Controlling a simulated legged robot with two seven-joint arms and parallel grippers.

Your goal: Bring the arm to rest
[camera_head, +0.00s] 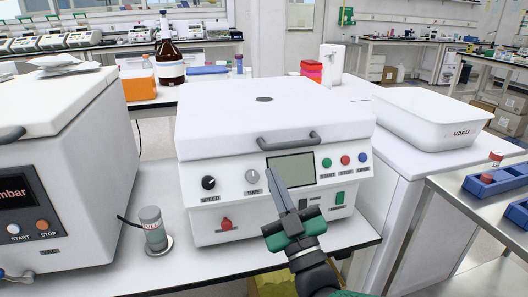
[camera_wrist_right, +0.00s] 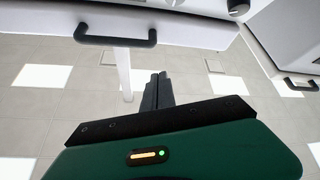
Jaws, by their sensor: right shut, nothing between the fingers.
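My right gripper (camera_head: 279,178) is in front of the white centrifuge-like machine (camera_head: 220,120) in the head view. Its fingers are together and empty, pointing up and away, and they overlap the lower left part of the machine's screen (camera_head: 295,168). I cannot tell whether they touch the panel. In the right wrist view the shut fingers (camera_wrist_right: 158,90) show dark above the green gripper body, with only tiled floor or ceiling behind them. The machine's lid is down, with its dark handle (camera_head: 288,143) at the front. My left gripper is not in view.
A large white device (camera_head: 75,150) stands at the left, and a small grey-capped cylinder (camera_head: 153,228) stands between it and the machine. A white tub (camera_head: 425,118) stands at the right. Blue racks (camera_head: 495,181) lie on the metal bench at the far right. Bottles and boxes stand behind.

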